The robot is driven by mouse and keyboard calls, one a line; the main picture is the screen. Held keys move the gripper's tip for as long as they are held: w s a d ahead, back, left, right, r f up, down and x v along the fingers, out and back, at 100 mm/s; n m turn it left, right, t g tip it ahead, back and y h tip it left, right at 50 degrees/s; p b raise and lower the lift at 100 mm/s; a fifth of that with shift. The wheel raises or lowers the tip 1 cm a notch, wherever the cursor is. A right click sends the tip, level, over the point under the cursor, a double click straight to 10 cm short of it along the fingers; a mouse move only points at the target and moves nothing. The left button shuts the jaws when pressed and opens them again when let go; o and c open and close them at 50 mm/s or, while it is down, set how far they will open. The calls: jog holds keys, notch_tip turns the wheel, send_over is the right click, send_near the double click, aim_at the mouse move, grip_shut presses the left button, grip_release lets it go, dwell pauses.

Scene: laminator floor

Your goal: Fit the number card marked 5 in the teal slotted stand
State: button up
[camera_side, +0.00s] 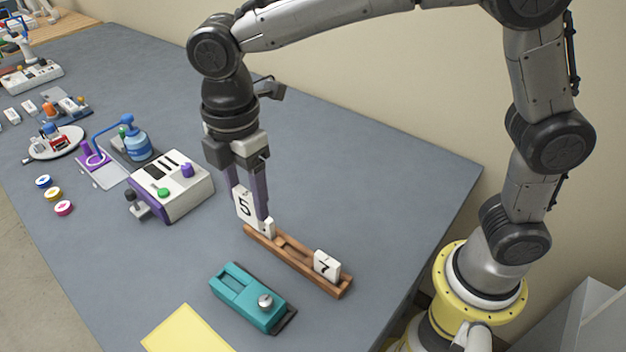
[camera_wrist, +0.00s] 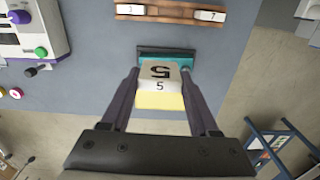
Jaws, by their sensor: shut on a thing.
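The white number card marked 5 (camera_side: 244,206) is held between the two purple fingers of my gripper (camera_side: 250,212), above the table near the left end of the wooden rack. In the wrist view the card (camera_wrist: 158,72) shows a large 5 and a smaller 5 on its edge, between my fingertips (camera_wrist: 160,78). The teal slotted stand (camera_side: 232,292) lies on the table in front of the rack, with a silver knob at its right end. In the wrist view the teal stand (camera_wrist: 165,54) is partly hidden behind the card.
The wooden rack (camera_side: 297,262) holds a card marked 7 (camera_side: 327,266) and another small white card (camera_side: 268,228) at its left end. A yellow sheet (camera_side: 185,331) lies in front of the stand. A white-and-purple machine (camera_side: 172,190) stands to the left. The table behind the rack is clear.

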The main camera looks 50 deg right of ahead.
jog(key=shift+n, duration=0.4)
jog(key=shift+w+a+f, duration=0.25)
jog(key=shift+a+f, duration=0.7)
jog(key=shift+f, duration=0.9)
jog(key=shift+w+a+f, duration=0.25)
jog(key=shift+a+f, duration=0.75)
jog(key=shift+f, duration=0.85)
jog(key=shift+w+a+f, duration=0.25)
jog(key=shift+a+f, duration=0.7)
jog(key=shift+f, duration=0.9)
jog(key=shift+f, duration=1.2)
jog(key=o, duration=1.4)
jog(key=shift+o, duration=0.4)
